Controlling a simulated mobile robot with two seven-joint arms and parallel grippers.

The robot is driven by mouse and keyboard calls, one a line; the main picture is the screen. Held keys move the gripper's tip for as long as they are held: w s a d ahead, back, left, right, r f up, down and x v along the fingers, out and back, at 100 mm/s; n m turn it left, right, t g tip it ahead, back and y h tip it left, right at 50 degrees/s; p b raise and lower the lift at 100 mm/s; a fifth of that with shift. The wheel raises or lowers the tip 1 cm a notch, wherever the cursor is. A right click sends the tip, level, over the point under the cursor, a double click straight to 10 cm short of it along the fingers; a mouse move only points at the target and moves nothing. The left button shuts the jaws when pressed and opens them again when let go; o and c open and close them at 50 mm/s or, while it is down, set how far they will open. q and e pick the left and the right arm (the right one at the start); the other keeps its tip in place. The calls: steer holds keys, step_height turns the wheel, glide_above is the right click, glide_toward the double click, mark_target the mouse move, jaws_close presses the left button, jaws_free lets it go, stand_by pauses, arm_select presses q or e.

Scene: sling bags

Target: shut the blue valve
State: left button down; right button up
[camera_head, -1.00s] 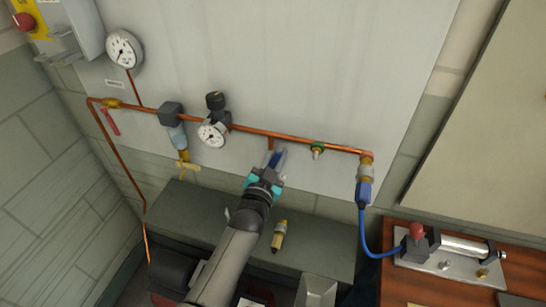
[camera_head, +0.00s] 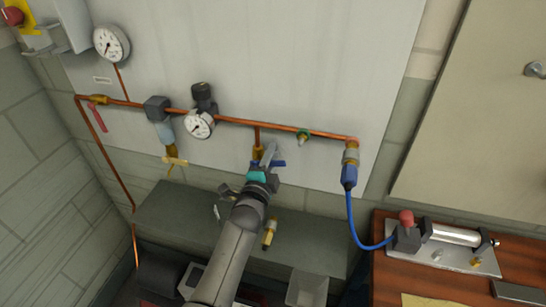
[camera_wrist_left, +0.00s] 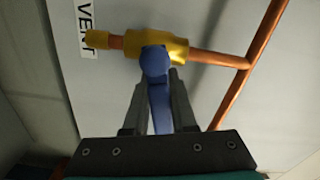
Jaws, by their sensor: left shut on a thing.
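The blue valve has a brass body (camera_head: 258,153) on a short copper branch below the main pipe, and a blue lever (camera_head: 279,163). In the left wrist view the brass body (camera_wrist_left: 178,50) lies across the top, beside a "VENT" label. The blue lever (camera_wrist_left: 159,100) runs from its round hub down between my fingers. My left gripper (camera_head: 268,156) is at the valve, shut on the lever. The fingers also show in the left wrist view (camera_wrist_left: 158,88), one on each side of the lever. My gripper partly hides the valve in the head view. My right gripper is not in view.
Copper pipe (camera_head: 230,120) runs along the wall panel with gauges, a regulator (camera_head: 203,97) and a red-handled valve (camera_head: 98,115). A grey ledge (camera_head: 170,205) lies below. A blue hose (camera_head: 358,230) drops to a device on the wooden bench (camera_head: 390,285) at right.

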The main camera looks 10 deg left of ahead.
arm_select(q)
steer(key=shift+f+m+b, duration=0.3)
steer(key=shift+m+b, duration=0.1)
steer(key=shift+m, duration=0.35)
steer(key=shift+f+m+b, duration=0.25)
steer(key=shift+m+b, duration=0.1)
steer(key=shift+m, duration=0.4)
steer(key=c, duration=0.7)
jaws_free()
steer(key=s, duration=1.5)
steer(key=shift+s+a, duration=0.15)
steer(key=shift+a, duration=0.1)
